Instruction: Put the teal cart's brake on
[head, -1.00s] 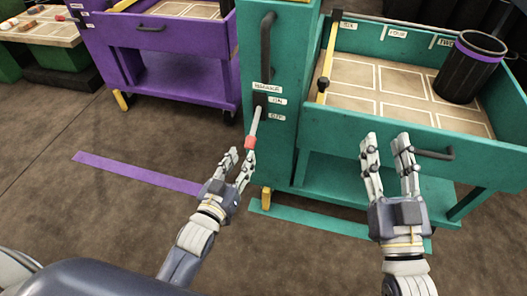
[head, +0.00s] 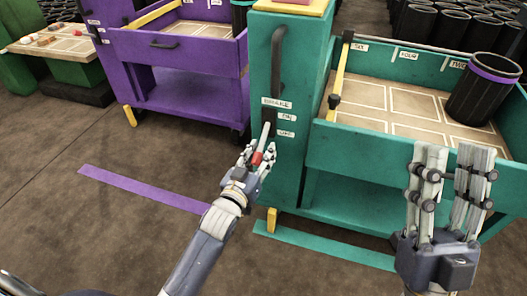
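The teal cart (head: 345,150) stands right of centre. Its front post carries a brake label (head: 277,102), with an ON label (head: 287,118) above an OFF label (head: 286,134). The brake lever (head: 266,131) has a pale shaft and a red grip (head: 257,158). It slants outward and down from its slot beside the labels. My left gripper (head: 259,150) is at the red grip, with fingers apart on either side of it; contact is unclear. My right gripper (head: 453,150) is open and empty in front of the cart's tray side.
A black bin with a purple band (head: 484,90) stands in the teal cart's tray. A dark vertical handle (head: 278,60) sits above the lever. A purple cart (head: 180,85) stands to the left. Purple (head: 140,188) and teal (head: 325,246) strips mark the open floor.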

